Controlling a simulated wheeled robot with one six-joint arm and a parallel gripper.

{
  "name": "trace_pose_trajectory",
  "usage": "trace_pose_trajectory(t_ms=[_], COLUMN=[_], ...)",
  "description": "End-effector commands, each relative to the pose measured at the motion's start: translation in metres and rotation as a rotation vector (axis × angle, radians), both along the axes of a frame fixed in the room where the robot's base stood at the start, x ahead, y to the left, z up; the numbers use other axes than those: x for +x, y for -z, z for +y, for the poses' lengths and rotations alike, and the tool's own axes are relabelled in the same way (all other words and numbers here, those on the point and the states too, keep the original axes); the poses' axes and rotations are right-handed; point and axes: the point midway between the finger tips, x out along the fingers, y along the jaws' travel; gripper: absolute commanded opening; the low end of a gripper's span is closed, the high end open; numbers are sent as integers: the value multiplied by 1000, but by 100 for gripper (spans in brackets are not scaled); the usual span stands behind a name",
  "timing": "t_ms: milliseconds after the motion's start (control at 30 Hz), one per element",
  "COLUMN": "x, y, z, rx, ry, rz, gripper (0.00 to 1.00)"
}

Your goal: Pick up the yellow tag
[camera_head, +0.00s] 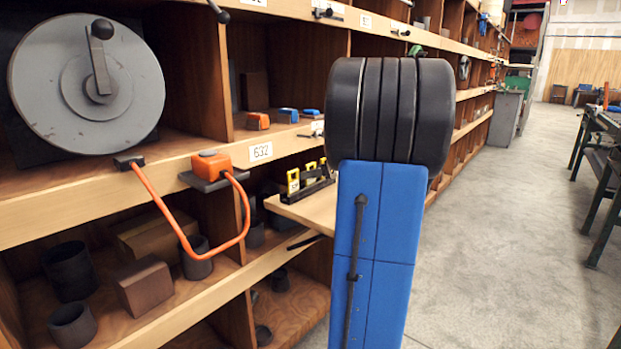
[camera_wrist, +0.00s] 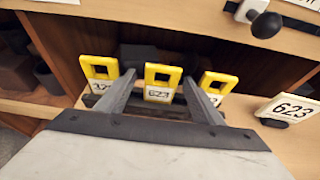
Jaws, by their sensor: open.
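Three yellow tags stand in a row in the wrist view: a left tag (camera_wrist: 100,72), a middle tag (camera_wrist: 160,80) and a right tag (camera_wrist: 216,86). In the head view the yellow tags (camera_head: 293,181) stand in a black holder (camera_head: 308,190) on a wooden board (camera_head: 312,210); my gripper is hidden there.
A white 623 plate (camera_wrist: 290,108) is at the right, below a black knob (camera_wrist: 266,25). In the head view, an orange lock box (camera_head: 211,162) with an orange cable and a large grey disc (camera_head: 88,82) are at the left. The floor (camera_head: 530,220) at right is clear.

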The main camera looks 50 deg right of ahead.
Motion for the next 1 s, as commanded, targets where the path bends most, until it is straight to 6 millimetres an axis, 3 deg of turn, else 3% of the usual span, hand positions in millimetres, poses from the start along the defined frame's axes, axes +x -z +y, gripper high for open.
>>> trace_pose_trajectory(t_ms=[167, 500, 733, 900, 1000], x=[10, 49, 50, 50, 50], y=[3, 16, 16, 16, 16], z=[1, 3, 3, 3, 3], rx=[0, 2, 0, 0, 0], ry=[-2, -1, 0, 0, 0], rz=[0, 0, 0, 0, 0], gripper=[61, 61, 61, 20, 17])
